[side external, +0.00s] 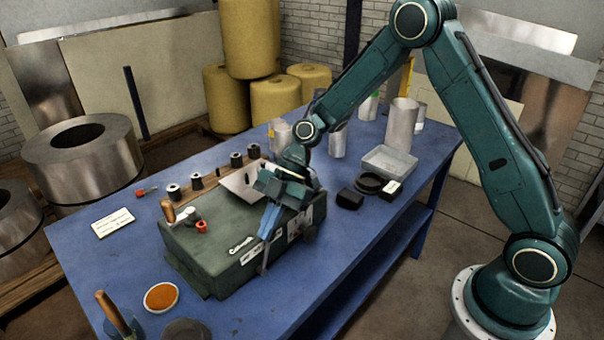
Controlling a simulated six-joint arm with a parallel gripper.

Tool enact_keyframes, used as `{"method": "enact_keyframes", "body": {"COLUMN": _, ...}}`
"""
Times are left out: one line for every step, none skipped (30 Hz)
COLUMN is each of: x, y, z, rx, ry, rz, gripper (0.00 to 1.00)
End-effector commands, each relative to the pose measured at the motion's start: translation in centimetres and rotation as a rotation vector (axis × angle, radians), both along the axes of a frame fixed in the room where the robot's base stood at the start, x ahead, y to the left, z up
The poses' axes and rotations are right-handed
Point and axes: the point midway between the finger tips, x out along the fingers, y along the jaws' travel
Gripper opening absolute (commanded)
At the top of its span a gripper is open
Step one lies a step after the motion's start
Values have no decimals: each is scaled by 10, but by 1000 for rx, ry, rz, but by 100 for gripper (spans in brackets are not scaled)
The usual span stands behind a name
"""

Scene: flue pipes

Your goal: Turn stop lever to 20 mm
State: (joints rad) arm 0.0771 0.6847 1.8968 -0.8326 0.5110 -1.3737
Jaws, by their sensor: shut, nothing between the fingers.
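A dark green machine box (215,262) sits on the blue bench, with a white label and markings on its front face. My gripper (270,222) is shut and empty at the right part of the box, with its blue fingers pointing down at the front edge. A thin grey rod (265,262) shows just below the fingertips; I cannot tell if it is the stop lever or if the fingers touch it. A wooden-handled crank (168,212) and a red knob (201,227) are on the box's left end. The scale marks are too small to read.
The blue bench (330,262) has free room in front of the box. Several dark rollers (196,182) stand behind it. A grey tray (388,162), black pieces (350,198) and metal pipes (400,122) are at the right.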

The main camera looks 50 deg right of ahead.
Motion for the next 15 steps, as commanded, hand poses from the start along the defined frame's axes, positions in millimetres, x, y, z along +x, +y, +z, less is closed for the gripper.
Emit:
{"method": "enact_keyframes", "body": {"x": 1, "y": -7, "z": -3, "rx": -4, "ry": 3, "rz": -6, "gripper": 0}}
{"method": "enact_keyframes", "body": {"x": 1, "y": -10, "z": -4, "rx": -4, "ry": 3, "rz": -6, "gripper": 0}}
{"method": "enact_keyframes", "body": {"x": 2, "y": -14, "z": -5, "rx": -4, "ry": 2, "rz": -7, "gripper": 0}}
{"method": "enact_keyframes", "body": {"x": 2, "y": -17, "z": -6, "rx": -4, "ry": 2, "rz": -7, "gripper": 0}}
{"method": "enact_keyframes", "body": {"x": 2, "y": -19, "z": -7, "rx": -4, "ry": 3, "rz": -8, "gripper": 0}}
{"method": "enact_keyframes", "body": {"x": 2, "y": -21, "z": -8, "rx": -6, "ry": 3, "rz": -8, "gripper": 0}}
{"method": "enact_keyframes", "body": {"x": 2, "y": -22, "z": -9, "rx": -7, "ry": 4, "rz": -8, "gripper": 0}}
{"method": "enact_keyframes", "body": {"x": 2, "y": -23, "z": -9, "rx": -8, "ry": 4, "rz": -8, "gripper": 0}}
{"method": "enact_keyframes", "body": {"x": 1, "y": -23, "z": -9, "rx": -8, "ry": 5, "rz": -9, "gripper": 0}}
{"method": "enact_keyframes", "body": {"x": 1, "y": -23, "z": -9, "rx": -8, "ry": 5, "rz": -9, "gripper": 0}}
{"method": "enact_keyframes", "body": {"x": 1, "y": -24, "z": -9, "rx": -8, "ry": 6, "rz": -9, "gripper": 0}}
{"method": "enact_keyframes", "body": {"x": 1, "y": -24, "z": -9, "rx": -9, "ry": 7, "rz": -8, "gripper": 0}}
{"method": "enact_keyframes", "body": {"x": 1, "y": -24, "z": -10, "rx": -9, "ry": 7, "rz": -8, "gripper": 0}}
{"method": "enact_keyframes", "body": {"x": 1, "y": -24, "z": -10, "rx": -9, "ry": 8, "rz": -8, "gripper": 0}}
{"method": "enact_keyframes", "body": {"x": 1, "y": -24, "z": -10, "rx": -9, "ry": 8, "rz": -8, "gripper": 0}}
